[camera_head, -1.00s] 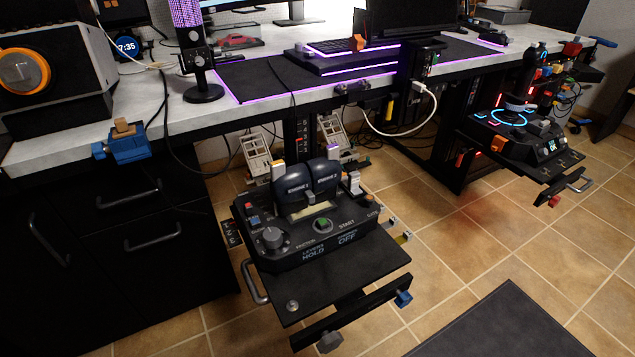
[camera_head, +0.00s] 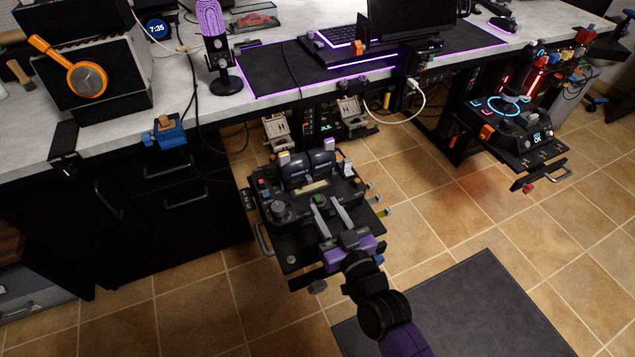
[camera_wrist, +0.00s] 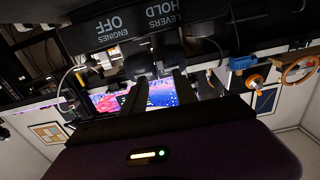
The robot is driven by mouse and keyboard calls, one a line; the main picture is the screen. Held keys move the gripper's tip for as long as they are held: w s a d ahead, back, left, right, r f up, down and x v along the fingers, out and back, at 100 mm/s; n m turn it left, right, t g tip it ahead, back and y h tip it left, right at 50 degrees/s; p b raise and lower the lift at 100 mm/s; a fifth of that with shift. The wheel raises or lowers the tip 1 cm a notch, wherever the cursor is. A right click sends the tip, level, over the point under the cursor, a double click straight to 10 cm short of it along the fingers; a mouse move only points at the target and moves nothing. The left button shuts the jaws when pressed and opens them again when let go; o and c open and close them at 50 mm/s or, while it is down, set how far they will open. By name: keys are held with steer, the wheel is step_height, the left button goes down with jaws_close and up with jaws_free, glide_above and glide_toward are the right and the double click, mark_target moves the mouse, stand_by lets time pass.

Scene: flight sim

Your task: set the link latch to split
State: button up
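The throttle unit (camera_head: 268,190) is a dark panel with two rounded dark levers, the left lever (camera_head: 295,168) and the right lever (camera_head: 322,163), standing side by side. I cannot make out the link latch or its setting for certain. My gripper (camera_head: 325,199) is over the front of the unit, its two pale fingers apart with nothing seen between them. In the wrist view, my gripper (camera_wrist: 158,80) points toward the dark levers, below upside-down HOLD and OFF lettering. Contact cannot be told.
A grey knob (camera_head: 278,208) is left of my fingers. The desk (camera_head: 190,100) is behind the unit, with dark drawers (camera_head: 165,190) at left. Another control panel (camera_head: 510,140) stands at right. A white cable (camera_head: 425,98) hangs behind.

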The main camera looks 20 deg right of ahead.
mark_target(310, 181)
steer(key=shift+w+r, duration=0.2)
steer(key=shift+w, duration=3.7)
jaws_close()
